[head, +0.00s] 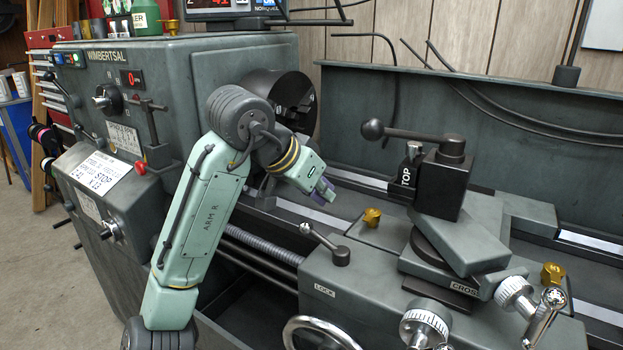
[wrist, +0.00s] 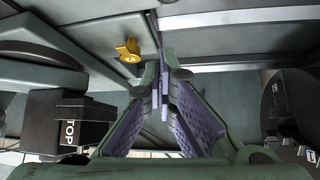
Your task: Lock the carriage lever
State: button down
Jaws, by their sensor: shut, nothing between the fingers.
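The carriage lever (head: 325,244) is a short dark arm with a ball end and a round hub on the carriage. It sits above a plate marked LOCK (head: 324,291). Its ball end points up and left. My gripper (head: 325,191) is above and beyond the lever, apart from it, near the chuck side of the carriage. In the wrist view the purple-padded fingers (wrist: 165,78) come together at the tips with nothing between them. I cannot make out the lever in the wrist view.
A brass wing fitting (head: 372,217) stands on the carriage right of my gripper; it also shows in the wrist view (wrist: 128,50). The tool post (head: 441,184) with its long ball handle rises to the right. The chuck (head: 283,100) is behind my arm. A handwheel (head: 320,335) sits low in front.

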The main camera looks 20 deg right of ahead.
aim_at(324, 242)
jog(key=x, duration=0.3)
jog(key=shift+f+p, duration=0.1)
jog(key=shift+p, duration=0.2)
jog(key=shift+s+a+f+p, duration=0.15)
jog(key=shift+s+a, duration=0.15)
jog(key=shift+a, duration=0.25)
jog(key=shift+s+a+f+p, duration=0.1)
jog(key=shift+s+a, duration=0.2)
jog(key=shift+a, duration=0.3)
jog(key=shift+s+a+f+p, duration=0.15)
jog(key=shift+s+a, duration=0.15)
jog(key=shift+a, duration=0.25)
